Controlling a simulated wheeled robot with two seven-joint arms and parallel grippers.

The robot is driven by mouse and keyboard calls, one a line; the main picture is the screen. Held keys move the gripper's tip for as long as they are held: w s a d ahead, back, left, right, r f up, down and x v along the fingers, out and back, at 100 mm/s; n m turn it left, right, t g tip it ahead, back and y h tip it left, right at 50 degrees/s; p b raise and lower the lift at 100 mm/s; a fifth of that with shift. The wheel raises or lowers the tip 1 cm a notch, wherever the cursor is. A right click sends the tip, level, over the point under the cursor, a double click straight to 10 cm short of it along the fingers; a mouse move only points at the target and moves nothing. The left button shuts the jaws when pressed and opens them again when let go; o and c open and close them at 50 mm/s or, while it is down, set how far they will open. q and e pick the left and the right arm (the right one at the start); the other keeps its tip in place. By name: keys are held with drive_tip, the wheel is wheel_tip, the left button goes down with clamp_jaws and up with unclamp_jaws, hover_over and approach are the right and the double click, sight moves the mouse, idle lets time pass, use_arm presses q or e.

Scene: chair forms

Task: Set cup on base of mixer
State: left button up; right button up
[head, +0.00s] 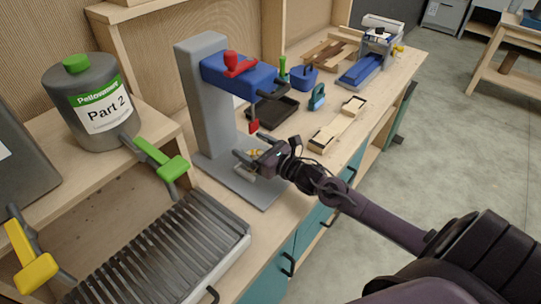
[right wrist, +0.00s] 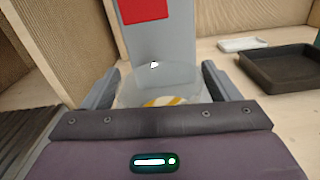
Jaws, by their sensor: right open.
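The mixer has a grey column (head: 205,100), a blue head (head: 238,75) with a red lever, and a flat grey base (head: 262,195). A clear cup (right wrist: 150,80) with something yellow in it shows in the right wrist view, in front of the mixer's column (right wrist: 165,45). My right gripper (head: 254,150) is low over the base, below the mixer's head. In the right wrist view its open fingers (right wrist: 160,82) are on either side of the cup. In the head view the gripper largely hides the cup, which appears to stand on the base. My left gripper is out of view.
A black tray (head: 272,113) lies behind the mixer, with a blue container (head: 303,78) and wooden pieces (head: 338,124) farther along the bench. A ribbed rack (head: 160,255) is at the front left. A grey "Part 2" jug (head: 92,108) stands on the left shelf.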

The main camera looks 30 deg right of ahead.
drive_tip(key=b+v, duration=0.1)
drive_tip(key=v, duration=1)
drive_tip(key=shift+s, duration=0.1)
